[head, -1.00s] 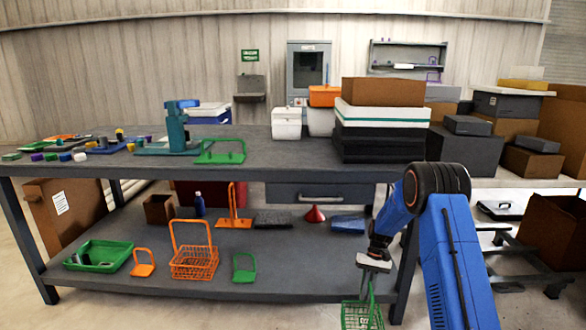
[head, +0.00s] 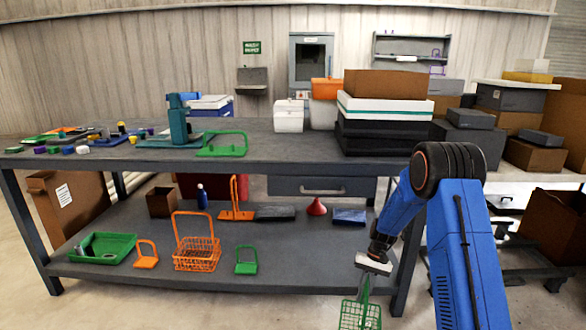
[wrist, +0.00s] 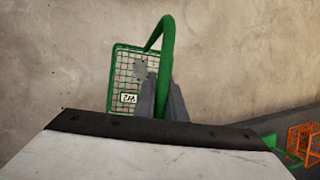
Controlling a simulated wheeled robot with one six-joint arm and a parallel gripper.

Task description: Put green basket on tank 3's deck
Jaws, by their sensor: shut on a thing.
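My gripper is shut on the basket's handle. In the wrist view the green handle (wrist: 168,50) arches up between the gripper fingers (wrist: 164,95). The basket (wrist: 128,85) hangs behind them with a small white label on its mesh, over bare concrete floor. The basket's lower part is cut off in the head view. I cannot make out any tank or tank deck in these views.
A grey workbench (head: 270,157) fills the middle. Its lower shelf (head: 330,262) holds an orange basket (head: 197,254), a green tray (head: 84,250) and small holders. Boxes (head: 385,110) are stacked on the bench at right. Cartons (head: 556,235) stand at far right.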

